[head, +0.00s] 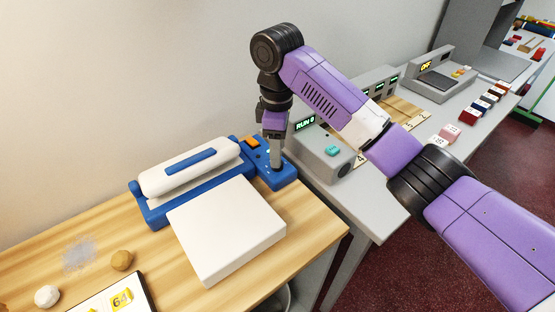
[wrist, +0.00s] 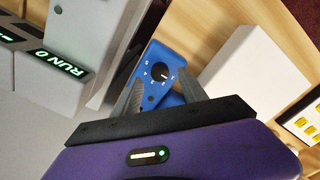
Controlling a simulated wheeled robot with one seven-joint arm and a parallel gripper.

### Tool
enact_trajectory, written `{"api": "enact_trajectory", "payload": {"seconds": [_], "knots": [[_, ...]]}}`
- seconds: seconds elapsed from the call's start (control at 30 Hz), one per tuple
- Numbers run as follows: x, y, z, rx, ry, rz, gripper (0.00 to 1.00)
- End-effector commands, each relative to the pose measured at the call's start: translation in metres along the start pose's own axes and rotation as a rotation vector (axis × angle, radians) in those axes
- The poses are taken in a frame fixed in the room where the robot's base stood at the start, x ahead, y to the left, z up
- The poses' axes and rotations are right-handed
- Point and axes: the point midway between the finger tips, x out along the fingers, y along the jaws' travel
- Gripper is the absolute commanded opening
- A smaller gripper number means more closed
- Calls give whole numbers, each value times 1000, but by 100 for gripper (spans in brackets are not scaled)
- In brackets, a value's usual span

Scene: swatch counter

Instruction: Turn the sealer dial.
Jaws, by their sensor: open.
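The blue sealer (head: 154,213) with its white roller top stands on the wooden counter in the head view. Its control end, with an orange button (head: 252,142), is at the right, under my gripper (head: 276,160). In the wrist view the black dial (wrist: 160,74) sits on the blue panel (wrist: 173,55), with small white marks around it and a white pointer line. My gripper (wrist: 160,95) is open, its two grey fingers on either side of the panel's lower part. The dial shows between and beyond the fingertips. In the head view the gripper hides the dial.
A white block (head: 228,230) lies in front of the sealer, close to my gripper's left. A grey box with a teal button (head: 332,151) and a green RUN 0 display (wrist: 68,64) stands at the right.

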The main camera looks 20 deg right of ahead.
Motion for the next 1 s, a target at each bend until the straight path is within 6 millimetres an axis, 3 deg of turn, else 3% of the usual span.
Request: {"api": "enact_trajectory", "payload": {"seconds": [0.03, 0.23, 0.57, 0.6, 0.83, 1.0], "knots": [[10, -1, 0, 0, 0, -3, 50], [29, 0, 1, 1, -1, -1, 50], [34, 0, 0, 1, 1, 1, 50], [34, 0, 0, 1, 1, 1, 48], [34, 0, 0, 1, 1, 1, 3], [33, 0, 0, 2, 1, 1, 0]]}}
